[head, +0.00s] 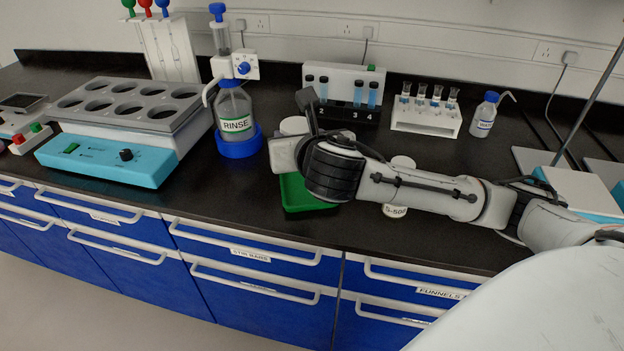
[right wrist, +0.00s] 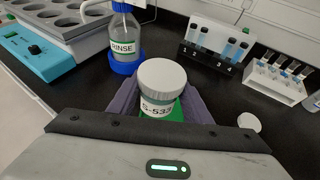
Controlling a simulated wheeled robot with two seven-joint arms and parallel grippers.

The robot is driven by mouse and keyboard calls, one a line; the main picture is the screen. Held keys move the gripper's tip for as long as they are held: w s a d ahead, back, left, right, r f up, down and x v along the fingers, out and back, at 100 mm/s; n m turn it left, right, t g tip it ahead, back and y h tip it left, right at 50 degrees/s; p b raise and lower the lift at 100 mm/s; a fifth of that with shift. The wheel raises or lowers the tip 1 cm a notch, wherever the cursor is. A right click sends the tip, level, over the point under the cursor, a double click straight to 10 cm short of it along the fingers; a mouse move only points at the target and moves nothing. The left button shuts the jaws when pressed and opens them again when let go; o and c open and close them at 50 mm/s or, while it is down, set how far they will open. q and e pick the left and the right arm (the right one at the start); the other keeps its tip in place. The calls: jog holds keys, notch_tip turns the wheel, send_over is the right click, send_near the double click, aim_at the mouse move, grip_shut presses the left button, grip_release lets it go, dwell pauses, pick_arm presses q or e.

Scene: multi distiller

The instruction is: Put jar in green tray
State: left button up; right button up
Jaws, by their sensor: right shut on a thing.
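My right gripper (head: 297,143) is over the green tray (head: 302,192) in the head view. In the right wrist view its two dark fingers (right wrist: 157,100) are shut on a jar (right wrist: 162,82) with a white lid and a label that seems to read S-533. In the head view only part of the jar's white lid (head: 293,125) shows behind the gripper. Green of the tray (right wrist: 174,112) shows behind and below the jar in the right wrist view. Whether the jar's base touches the tray is hidden. My left gripper is not in view.
A second white-lidded jar (head: 401,163) stands right of the tray, partly hidden by my right arm. The rinse bottle (head: 234,108) in its blue base is behind left. A vial rack (head: 345,92) and a tube stand (head: 426,120) are at the back. Bare bench lies left of the tray.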

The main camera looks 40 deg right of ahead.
notch_tip(320, 180, down, 3)
jog(key=d, duration=0.3)
jog(key=h, duration=0.1)
send_over(309, 192)
jog(key=shift+m, duration=0.4)
notch_tip(309, 192, down, 4)
jog(key=shift+s+f+b, duration=0.1)
jog(key=shift+f+b, duration=0.05)
jog(key=shift+b, duration=0.2)
jog(key=shift+f+b, duration=0.3)
jog(key=shift+f, duration=2.05)
jog(key=o, duration=1.2)
jog(key=shift+f, duration=0.1)
jog(key=shift+c, duration=0.2)
jog(key=v, duration=1.2)
jog(key=shift+r+p, duration=0.3)
jog(key=shift+p, duration=0.1)
